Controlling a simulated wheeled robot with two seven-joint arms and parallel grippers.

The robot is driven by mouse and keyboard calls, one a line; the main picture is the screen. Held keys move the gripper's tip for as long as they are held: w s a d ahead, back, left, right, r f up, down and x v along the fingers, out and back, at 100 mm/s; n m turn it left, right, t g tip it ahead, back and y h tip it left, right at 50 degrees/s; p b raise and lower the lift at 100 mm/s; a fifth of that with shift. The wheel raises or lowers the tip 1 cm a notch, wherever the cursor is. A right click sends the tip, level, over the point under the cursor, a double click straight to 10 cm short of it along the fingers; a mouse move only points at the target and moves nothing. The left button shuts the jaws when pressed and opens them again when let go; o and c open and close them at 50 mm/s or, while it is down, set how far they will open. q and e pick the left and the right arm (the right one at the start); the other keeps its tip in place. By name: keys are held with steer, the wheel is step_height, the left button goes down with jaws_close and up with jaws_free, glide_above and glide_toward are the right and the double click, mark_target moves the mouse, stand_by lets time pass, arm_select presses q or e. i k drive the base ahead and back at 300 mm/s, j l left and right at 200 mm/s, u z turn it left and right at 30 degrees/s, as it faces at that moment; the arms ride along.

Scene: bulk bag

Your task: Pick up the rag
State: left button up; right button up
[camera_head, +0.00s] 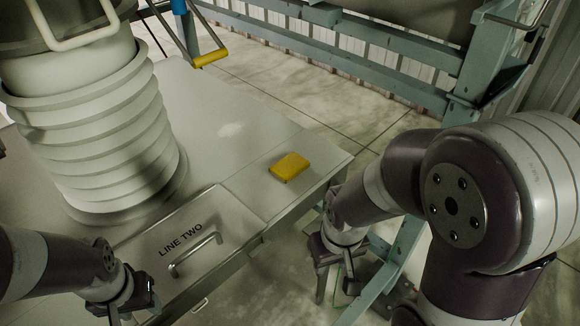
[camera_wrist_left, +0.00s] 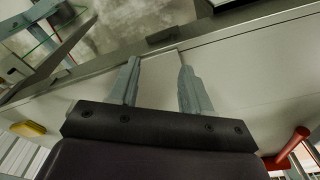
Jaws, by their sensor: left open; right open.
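The rag (camera_head: 290,166) is a small folded yellow block, lying flat near the right corner of the pale table top in the head view. In the left wrist view a yellow thing that looks like the rag (camera_wrist_left: 28,129) shows at the left edge. My left gripper (camera_head: 134,316) is at the bottom left of the head view, below the LINE TWO lid; its two fingers (camera_wrist_left: 156,88) stand apart with nothing between them. My right gripper (camera_head: 335,284) hangs beyond the table's right edge, below and right of the rag, open and empty. Neither gripper touches the rag.
A ribbed pale bellows column (camera_head: 105,130) stands on the table's left. A LINE TWO lid with a metal handle (camera_head: 196,255) lies in front. A yellow-gripped bar (camera_head: 210,58) hangs behind. Blue-green frame rails (camera_head: 340,35) run at the back.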

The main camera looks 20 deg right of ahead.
mark_target(288, 169)
steer(key=i+l+u, duration=0.1)
steer(key=l+u, duration=0.85)
steer(key=k+l+u, duration=0.1)
steer(key=l+u, duration=0.4)
steer(key=l, duration=0.15)
